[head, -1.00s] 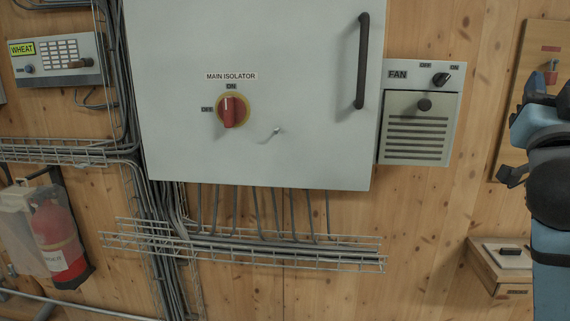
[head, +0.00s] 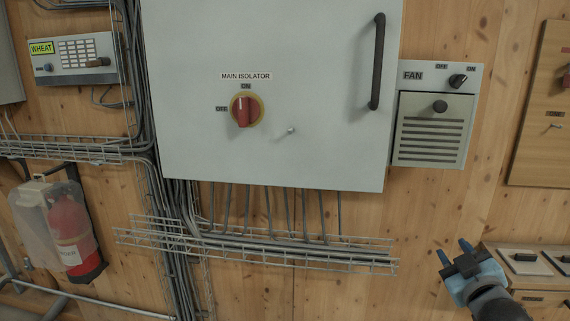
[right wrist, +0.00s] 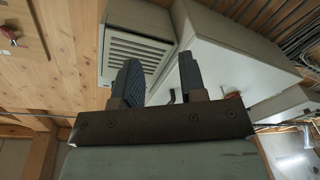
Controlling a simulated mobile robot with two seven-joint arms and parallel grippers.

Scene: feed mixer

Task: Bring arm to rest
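My right gripper (head: 455,249) is at the lower right of the head view, below the fan panel and apart from the wall fittings. Its two blue fingers stand apart with nothing between them. In the right wrist view the open fingers (right wrist: 159,80) point up toward the fan panel (right wrist: 136,48) and the grey cabinet (right wrist: 235,60). My left gripper is not in the head view.
The grey cabinet (head: 210,130) carries a red main isolator knob (head: 243,111) and a dark handle (head: 378,62). The fan panel (head: 433,115) is right of it. A wire tray (head: 260,255) runs below. A fire extinguisher (head: 73,228) hangs lower left. A wooden box (head: 548,296) sits lower right.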

